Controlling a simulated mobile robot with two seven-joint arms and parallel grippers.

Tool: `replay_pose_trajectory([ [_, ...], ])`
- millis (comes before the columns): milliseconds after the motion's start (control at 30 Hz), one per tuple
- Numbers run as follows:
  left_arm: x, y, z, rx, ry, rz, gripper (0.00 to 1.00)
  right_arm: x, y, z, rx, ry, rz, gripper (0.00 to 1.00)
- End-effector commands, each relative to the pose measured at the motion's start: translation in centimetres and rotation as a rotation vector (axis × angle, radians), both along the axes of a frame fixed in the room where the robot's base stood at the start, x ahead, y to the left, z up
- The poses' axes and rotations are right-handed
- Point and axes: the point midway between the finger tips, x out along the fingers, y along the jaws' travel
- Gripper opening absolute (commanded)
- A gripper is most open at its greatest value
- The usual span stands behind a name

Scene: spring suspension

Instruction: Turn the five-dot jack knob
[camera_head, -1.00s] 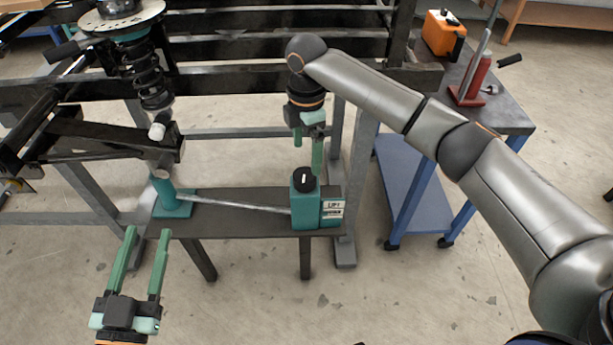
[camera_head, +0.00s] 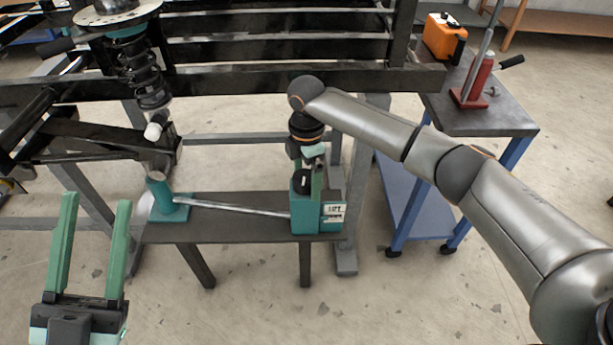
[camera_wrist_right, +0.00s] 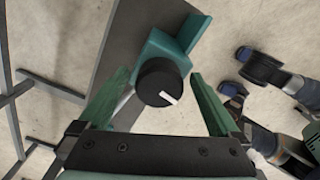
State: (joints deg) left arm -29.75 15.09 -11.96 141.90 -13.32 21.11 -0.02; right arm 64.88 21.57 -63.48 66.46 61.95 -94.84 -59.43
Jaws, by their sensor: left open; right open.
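The black round jack knob (camera_head: 301,184) sits on top of the teal jack box (camera_head: 328,219) at the right end of the dark bench. In the right wrist view the knob (camera_wrist_right: 158,84) shows a white pointer line towards the lower right; no dots can be made out. My right gripper (camera_head: 309,178) is open, pointing down over the box. Its fingers stand on either side of the knob in the wrist view, apparently with gaps. My left gripper (camera_head: 96,200) is open and empty at the lower left, away from the jack.
A metal rod (camera_head: 235,205) runs along the bench (camera_head: 215,228) to a teal post (camera_head: 166,200). A black coil spring (camera_head: 146,78) hangs at upper left. A blue cart (camera_head: 490,125) with a red jack stands at right. Open floor lies in front.

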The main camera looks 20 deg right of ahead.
Motion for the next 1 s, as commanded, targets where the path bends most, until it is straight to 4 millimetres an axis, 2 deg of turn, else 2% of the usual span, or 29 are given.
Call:
replay_pose_trajectory([
  [100, 0.0, 0.0, 0.01, 0.0, 0.0, 0.0, 0.5, -0.01, 0.02, 0.0, 0.0, 0.001, 0.0, 0.99],
  [867, 0.01, -0.01, 0.0, 0.0, 0.001, 0.0, 0.5, -0.04, 0.01, 0.02, 0.0, 0.002, 0.0, 0.13],
  [1000, 0.04, 0.0, 0.04, 0.0, 0.003, 0.0, 0.5, -0.05, 0.01, 0.05, 0.0, 0.002, -0.001, 0.13],
])
